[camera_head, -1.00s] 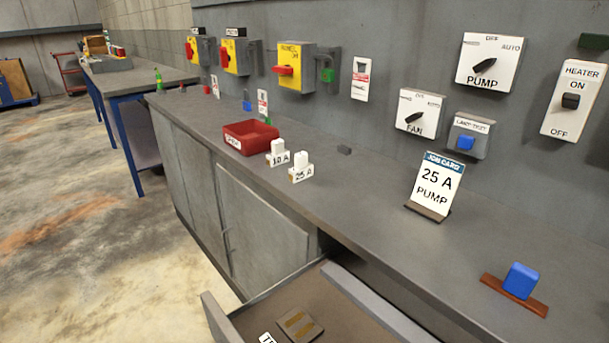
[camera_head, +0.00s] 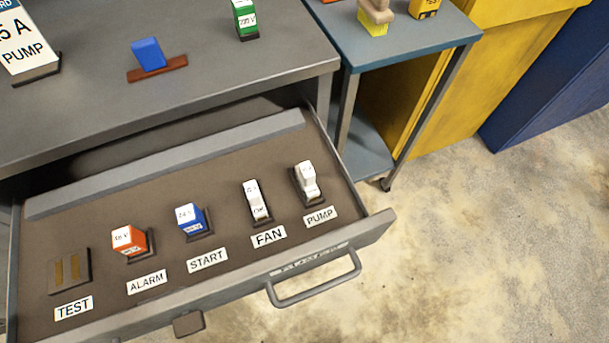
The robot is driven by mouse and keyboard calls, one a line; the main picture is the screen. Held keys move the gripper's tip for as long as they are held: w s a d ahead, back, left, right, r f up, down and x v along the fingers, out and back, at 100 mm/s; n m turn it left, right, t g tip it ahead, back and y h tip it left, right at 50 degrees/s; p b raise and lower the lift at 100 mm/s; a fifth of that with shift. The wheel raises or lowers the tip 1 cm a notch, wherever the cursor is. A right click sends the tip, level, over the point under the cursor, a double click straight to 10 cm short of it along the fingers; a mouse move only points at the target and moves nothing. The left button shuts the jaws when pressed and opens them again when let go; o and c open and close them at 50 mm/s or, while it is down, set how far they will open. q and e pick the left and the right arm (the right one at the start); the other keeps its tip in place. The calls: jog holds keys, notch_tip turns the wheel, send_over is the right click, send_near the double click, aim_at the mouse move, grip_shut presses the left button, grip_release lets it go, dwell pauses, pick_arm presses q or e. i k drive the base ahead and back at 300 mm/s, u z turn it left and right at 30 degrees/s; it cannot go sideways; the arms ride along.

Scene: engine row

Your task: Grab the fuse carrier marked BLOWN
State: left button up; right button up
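The open drawer (camera_head: 130,309) holds a row of labelled positions. White carriers stand at FAN (camera_head: 258,200) and PUMP (camera_head: 306,182); the PUMP one looks slightly tilted. A blue carrier (camera_head: 191,219) stands at START and an orange carrier (camera_head: 130,240) at ALARM. The TEST position (camera_head: 69,271) is an empty base with two brass strips. The small print on the carriers is too blurred to read, so I cannot tell which says BLOWN. Neither of my grippers is in view.
On the bench top (camera_head: 215,75) stand the job card (camera_head: 27,45), a blue block (camera_head: 149,54) on a brown base and a green block (camera_head: 245,18). A blue-grey cart (camera_head: 400,45) and yellow cabinet (camera_head: 500,60) stand right. The drawer handle (camera_head: 315,284) projects over clear floor.

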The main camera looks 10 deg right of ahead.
aim_at(304, 173)
jog(key=z, duration=0.55)
jog(key=k, duration=1.25)
jog(key=u, duration=0.2)
jog(key=i, duration=0.6)
jog(key=u, duration=0.8)
jog(key=i, duration=0.65)
jog(key=z, duration=0.1)
